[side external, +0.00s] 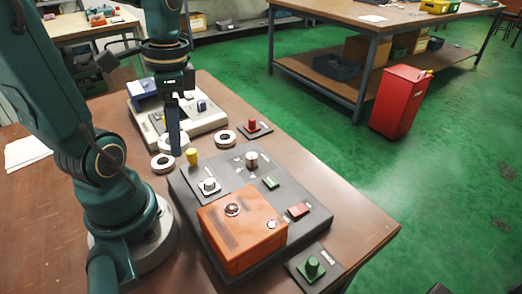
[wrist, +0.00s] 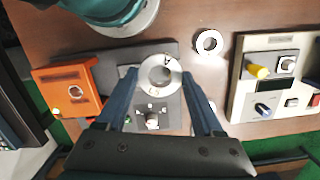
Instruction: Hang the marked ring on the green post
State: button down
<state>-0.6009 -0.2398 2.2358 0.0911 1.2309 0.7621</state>
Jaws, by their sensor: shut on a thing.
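My gripper (wrist: 160,76) is shut on a pale ring (wrist: 160,86), one finger on each side of it in the wrist view. A small dark mark shows on this ring's upper face. In the side view my gripper (side external: 175,150) points down near the white console, and the pale ring (side external: 183,141) shows beside its fingers, partly hidden. The green post (side external: 313,266) stands on a small dark plate at the front right, far from my gripper. I cannot make it out in the wrist view.
Loose pale rings lie on the table, one left (side external: 162,163) and one right (side external: 225,138) of my gripper. A yellow post (side external: 192,157), a red post (side external: 252,124) and a metal post (side external: 252,158) stand nearby. An orange box (side external: 243,238) sits between my gripper and the green post.

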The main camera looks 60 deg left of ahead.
jog(key=a+r, duration=0.4)
jog(key=a, duration=0.2)
jog(key=w+d+m, duration=0.5)
jog(key=w+m, duration=0.1)
jog(key=w, duration=0.5)
jog(key=m+t+y, duration=0.1)
jog(key=m+t, duration=0.1)
jog(key=m, duration=1)
send_over(313, 260)
jog(key=f, duration=0.7)
jog(key=shift+w+a+f, duration=0.15)
jog(key=shift+w+f, duration=0.05)
jog(key=shift+w, duration=0.15)
jog(key=shift+s+d+f, duration=0.2)
jog(key=shift+s+d, duration=0.2)
jog(key=shift+f, duration=1.85)
jog(key=shift+f, duration=0.4)
